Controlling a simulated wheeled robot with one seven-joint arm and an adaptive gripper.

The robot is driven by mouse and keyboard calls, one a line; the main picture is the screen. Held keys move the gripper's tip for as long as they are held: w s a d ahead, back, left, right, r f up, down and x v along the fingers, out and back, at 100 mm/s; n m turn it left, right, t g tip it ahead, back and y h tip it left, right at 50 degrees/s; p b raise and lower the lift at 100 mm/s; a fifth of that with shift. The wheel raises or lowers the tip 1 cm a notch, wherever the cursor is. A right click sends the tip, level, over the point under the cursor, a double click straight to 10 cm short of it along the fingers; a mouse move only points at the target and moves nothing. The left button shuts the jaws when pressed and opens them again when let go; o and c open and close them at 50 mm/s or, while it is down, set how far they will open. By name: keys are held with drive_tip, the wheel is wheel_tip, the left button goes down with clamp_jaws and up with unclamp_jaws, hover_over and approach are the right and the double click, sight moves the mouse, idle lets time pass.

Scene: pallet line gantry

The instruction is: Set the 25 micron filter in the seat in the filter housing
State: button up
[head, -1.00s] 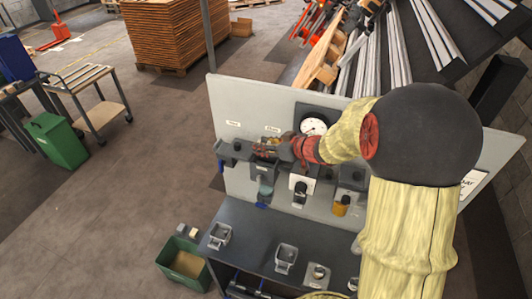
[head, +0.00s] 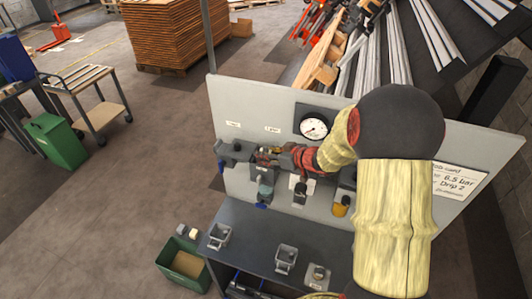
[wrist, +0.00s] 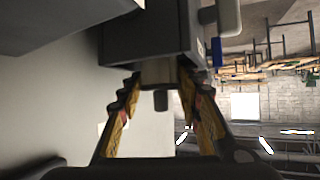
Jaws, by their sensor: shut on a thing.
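My gripper (head: 268,157) is at the back panel, at the filter housing (head: 266,174), a dark block with a blue-grey bowl below it. In the wrist view my gripper (wrist: 160,82) has its yellow-padded fingers closed on a small greyish piece (wrist: 157,72) with a dark stub, taken to be the 25 micron filter. This piece is right against the underside of a dark block (wrist: 150,35). I cannot tell whether it is inside the seat or just touching it. The seat is hidden, and no micron marking can be read.
A pressure gauge (head: 313,127) is on the grey panel (head: 240,95), above and right of my gripper. More dark units stand to the right, one with an amber bowl (head: 341,206). Small trays (head: 219,236) stand on the dark bench (head: 250,240) below. A green bin (head: 183,265) stands at its left.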

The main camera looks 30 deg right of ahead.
drive_tip(key=shift+f, duration=0.4)
drive_tip(key=o, duration=1)
drive_tip(key=shift+c, duration=0.2)
drive_tip(key=shift+f, duration=0.1)
drive_tip(key=shift+r, duration=0.2)
drive_tip(key=v, duration=1.2)
drive_tip(key=shift+r, duration=0.5)
